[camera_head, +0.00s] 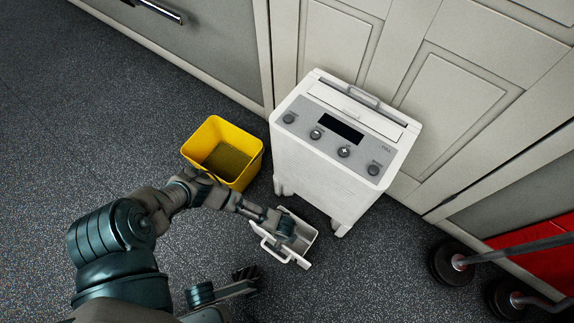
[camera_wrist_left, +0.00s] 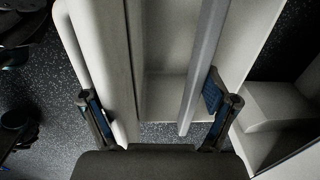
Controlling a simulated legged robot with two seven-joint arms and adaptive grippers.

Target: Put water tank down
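The water tank (camera_head: 304,252) is a small white open-topped box with a bar handle on its near side. It is low in front of the white machine, at or close to the floor; I cannot tell whether it touches it. My left gripper (camera_head: 283,228) reaches down over the tank and hides part of its inside. In the left wrist view, the two fingers (camera_wrist_left: 158,112) are spread wide, with pale walls of the tank (camera_wrist_left: 108,60) and a grey bar between them. No clear grip shows.
The white machine (camera_head: 312,160) with knobs and a dark display stands against pale cabinets (camera_head: 340,40). A yellow bin (camera_head: 240,165) stands on the floor to its left. Dark weights (camera_head: 450,262) and a red surface (camera_head: 520,240) are at the right. Dark speckled floor is clear at the left.

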